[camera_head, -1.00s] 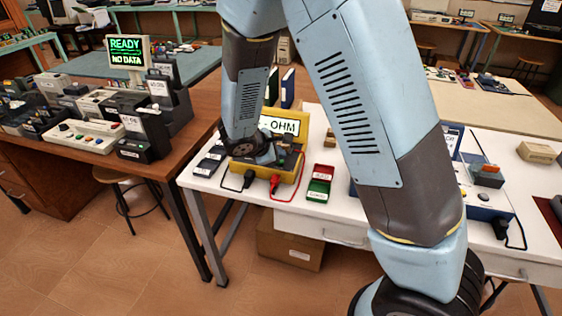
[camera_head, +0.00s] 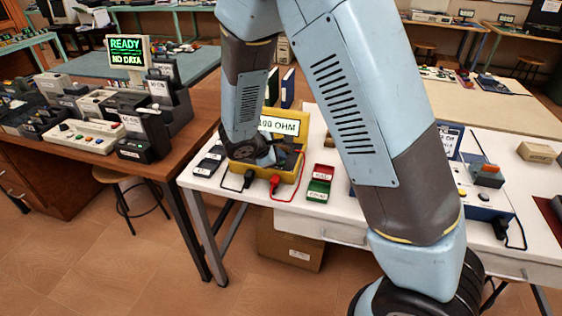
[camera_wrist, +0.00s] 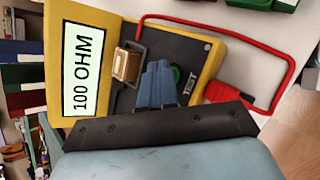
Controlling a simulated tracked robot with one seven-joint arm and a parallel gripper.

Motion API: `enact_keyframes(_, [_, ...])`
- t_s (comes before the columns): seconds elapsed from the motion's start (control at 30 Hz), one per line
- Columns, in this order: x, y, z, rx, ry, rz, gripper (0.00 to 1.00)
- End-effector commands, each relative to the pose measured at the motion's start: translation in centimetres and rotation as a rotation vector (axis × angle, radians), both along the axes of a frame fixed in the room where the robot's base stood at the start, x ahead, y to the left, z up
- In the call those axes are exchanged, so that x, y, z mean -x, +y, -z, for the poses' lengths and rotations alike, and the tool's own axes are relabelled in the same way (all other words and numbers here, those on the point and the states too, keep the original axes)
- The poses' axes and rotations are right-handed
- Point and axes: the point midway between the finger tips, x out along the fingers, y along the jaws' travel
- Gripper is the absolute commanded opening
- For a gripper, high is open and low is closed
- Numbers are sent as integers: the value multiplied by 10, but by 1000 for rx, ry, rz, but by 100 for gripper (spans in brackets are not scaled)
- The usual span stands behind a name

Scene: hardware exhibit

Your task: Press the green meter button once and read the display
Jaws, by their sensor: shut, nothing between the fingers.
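The yellow meter (camera_head: 303,126) stands on the white table, partly behind my arm in the head view. It also shows in the wrist view (camera_wrist: 205,28). Its display (camera_wrist: 83,70) reads "100 OHM" in the wrist view; the head view shows only its right part. The green button (camera_wrist: 176,73) sits on the dark panel by the word "TEST", partly covered by my fingers. My gripper (camera_wrist: 158,67) is shut and empty, its blue fingertips right beside the button. I cannot tell whether they touch it.
A brass-coloured block (camera_wrist: 126,66) sits on the meter panel left of my fingers. A red lead (camera_wrist: 285,75) loops at the right. Red and green trays (camera_head: 319,183) lie right of the meter. A monitor (camera_head: 127,52) on the brown bench reads "READY NO DATA".

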Motion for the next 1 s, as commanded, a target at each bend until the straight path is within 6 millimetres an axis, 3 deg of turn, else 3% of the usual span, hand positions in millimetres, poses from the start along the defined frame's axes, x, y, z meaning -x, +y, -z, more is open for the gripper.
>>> enact_keyframes(0.43, [0,0,0,0,0,0,0])
enact_keyframes(1.0, [0,0,-17,0,0,0,0])
